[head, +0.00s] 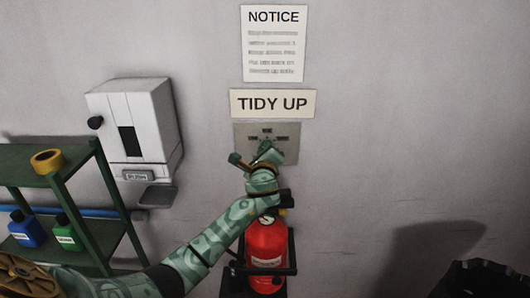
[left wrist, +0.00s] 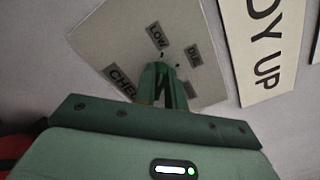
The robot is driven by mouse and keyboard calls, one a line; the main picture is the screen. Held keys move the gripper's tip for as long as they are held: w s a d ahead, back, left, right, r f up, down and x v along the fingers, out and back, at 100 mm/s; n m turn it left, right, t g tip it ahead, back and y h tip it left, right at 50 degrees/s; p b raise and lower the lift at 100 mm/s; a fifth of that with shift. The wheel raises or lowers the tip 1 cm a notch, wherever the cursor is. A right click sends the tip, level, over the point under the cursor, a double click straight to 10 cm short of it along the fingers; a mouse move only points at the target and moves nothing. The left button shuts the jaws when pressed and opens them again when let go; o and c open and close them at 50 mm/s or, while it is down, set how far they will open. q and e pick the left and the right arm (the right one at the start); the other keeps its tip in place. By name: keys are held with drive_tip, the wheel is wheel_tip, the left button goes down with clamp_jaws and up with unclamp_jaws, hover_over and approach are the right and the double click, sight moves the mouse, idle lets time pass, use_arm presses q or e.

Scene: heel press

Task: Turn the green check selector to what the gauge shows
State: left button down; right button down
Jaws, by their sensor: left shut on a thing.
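The grey selector panel (head: 287,153) is on the wall under the TIDY UP sign. In the left wrist view the panel (left wrist: 115,35) carries dark labels; one reads LOW (left wrist: 157,34), and the CHECK label (left wrist: 120,78) is partly covered. My left gripper (head: 264,156) is at the panel, shut on the green check selector, which its fingers (left wrist: 164,82) mostly hide. The selector's pointing direction cannot be told. The red fire extinguisher (head: 266,246) hangs below, with a small round gauge (head: 267,219) whose needle is too small to read. My right gripper is not in view.
A white wall dispenser (head: 151,107) with a black knob is left of the panel. A green shelf (head: 85,160) holds a tape roll (head: 47,161), a blue bottle (head: 27,229) and a green bottle (head: 67,235). A black bag (head: 483,279) is at lower right. The wall right of the panel is clear.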

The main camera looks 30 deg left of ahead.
use_arm(q)
drive_tip(key=shift+n, duration=0.4)
drive_tip(key=c, duration=1.5)
unclamp_jaws()
drive_tip(key=shift+o, duration=0.2)
drive_tip(key=b+v, duration=0.1)
drive_tip(key=v, duration=1.5)
drive_tip(key=shift+b, duration=0.3)
drive_tip(key=shift+s+d+f, duration=0.1)
drive_tip(key=shift+s+f, duration=0.05)
